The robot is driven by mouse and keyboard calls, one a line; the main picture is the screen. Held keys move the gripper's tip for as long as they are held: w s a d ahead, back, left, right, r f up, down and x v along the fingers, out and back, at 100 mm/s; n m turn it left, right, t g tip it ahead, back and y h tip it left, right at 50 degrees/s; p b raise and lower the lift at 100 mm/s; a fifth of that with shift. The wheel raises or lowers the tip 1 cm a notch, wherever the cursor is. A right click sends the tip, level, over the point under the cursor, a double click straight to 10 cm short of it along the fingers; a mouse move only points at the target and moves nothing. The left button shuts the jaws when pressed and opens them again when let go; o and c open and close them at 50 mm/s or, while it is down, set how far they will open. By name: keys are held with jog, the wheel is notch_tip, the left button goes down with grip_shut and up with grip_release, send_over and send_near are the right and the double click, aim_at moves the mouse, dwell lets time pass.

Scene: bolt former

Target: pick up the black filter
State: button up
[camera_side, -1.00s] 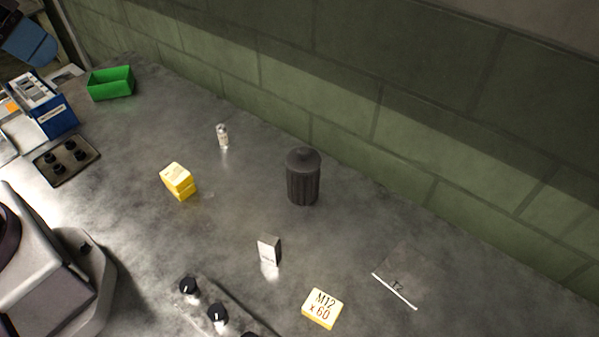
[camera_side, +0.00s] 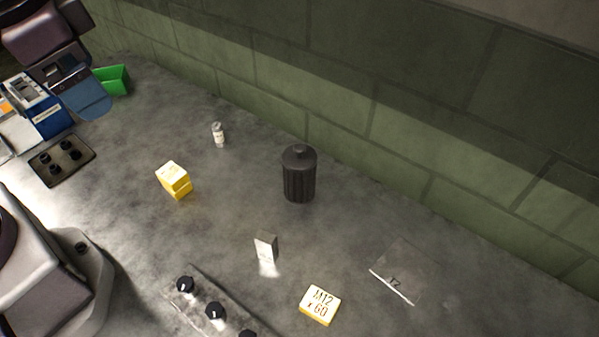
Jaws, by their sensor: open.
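The black filter (camera_side: 299,174) is a dark ribbed cylinder with a rounded cap and a small knob on top. It stands upright on the grey table, right of centre and near the green block wall. Nothing touches the filter.
The green bin (camera_side: 113,79) and blue box (camera_side: 47,118) are upper left. Table around the filter is clear.

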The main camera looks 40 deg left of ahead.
jog(key=w+d+f+m+g+y, duration=0.2)
jog(key=w+d+f+m+y, duration=0.45)
jog(key=f+m, duration=0.25)
jog(key=m+t+y, duration=0.6)
jog(key=m+t, duration=0.3)
jog(key=m, duration=0.3)
send_near(300, 156)
jog(key=s+a, duration=0.2)
jog(key=a, duration=0.3)
notch_tip(300, 156, up, 4)
jog(key=w+d+m+t, duration=0.2)
jog(key=w+m+t, duration=0.1)
jog(key=t, duration=0.1)
notch_tip(300, 156, down, 7)
jog(key=shift+s+f, duration=0.1)
jog(key=shift+w+a+f, duration=0.2)
jog(key=shift+w+a, duration=0.45)
jog(key=shift+w, duration=0.05)
jog(key=shift+x, duration=2.8)
jog(key=c, duration=1)
jog(key=shift+c, duration=0.2)
